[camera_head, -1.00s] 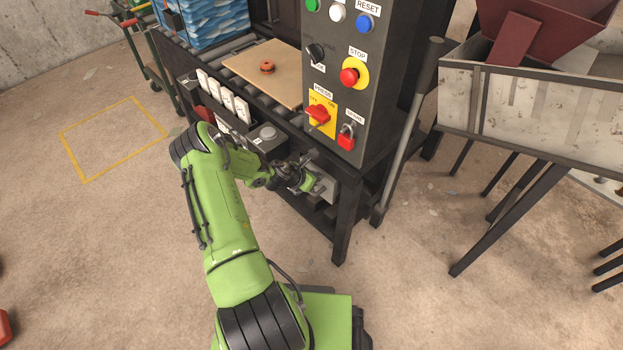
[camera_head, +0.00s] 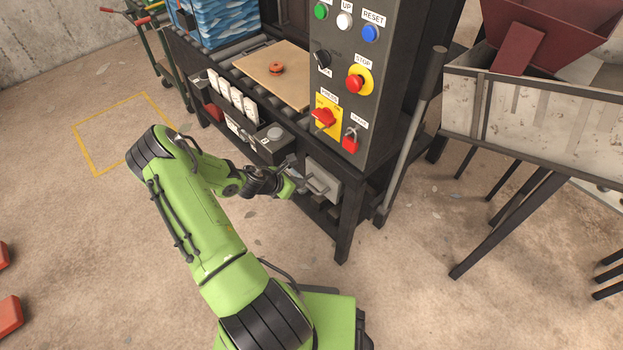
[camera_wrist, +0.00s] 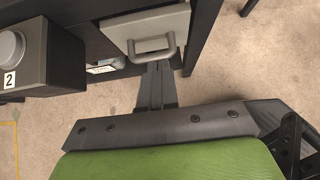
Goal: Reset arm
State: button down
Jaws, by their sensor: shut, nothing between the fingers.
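My gripper (camera_wrist: 157,88) shows in the wrist view with its two dark fingers together and nothing between them. In the head view my gripper (camera_head: 299,184) is at the end of my green arm, close to the front of the bench. A grey box with a handle (camera_wrist: 152,34) is just beyond the fingertips in the wrist view. The same grey box (camera_head: 323,184) shows right of my gripper in the head view. I cannot tell from these views whether the fingertips touch its handle.
A control panel (camera_head: 345,75) with buttons and a red switch rises above the bench. A grey button box (camera_wrist: 40,52) labelled 2 is at the wrist view's left. A wooden board (camera_head: 290,88) lies on rollers. A hopper (camera_head: 550,110) stands right.

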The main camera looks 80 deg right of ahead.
jog(key=v, duration=0.2)
jog(key=shift+a+r, duration=0.15)
jog(key=shift+a, duration=0.2)
jog(key=w+a+r+m+t+p, duration=0.2)
jog(key=w+a+r+m+t, duration=0.3)
jog(key=w+r, duration=0.65)
jog(key=w+a+r+m+t+y+p, duration=0.1)
jog(key=w+a+r+y, duration=0.1)
jog(key=w+a+r, duration=0.4)
jog(key=w+a+r+m+t+y+p, duration=0.1)
jog(key=w+a+r+m+t, duration=0.1)
jog(key=w+a+r, duration=0.55)
jog(key=s+a+r+t+y+p, duration=0.1)
jog(key=s+a+r, duration=0.3)
jog(key=a, duration=0.4)
jog(key=s+a+r+m+t+y+p, duration=0.1)
jog(key=s+a+r, duration=0.3)
jog(key=a, duration=0.5)
jog(key=s+a+r+t+y+p, duration=0.1)
jog(key=s+a+r+y, duration=0.1)
jog(key=s+a+r, duration=0.2)
jog(key=a+r, duration=0.3)
jog(key=a, duration=0.1)
jog(key=shift+s+a+m+t, duration=0.2)
jog(key=shift+s+m+t, duration=0.15)
jog(key=shift+m+t, duration=0.05)
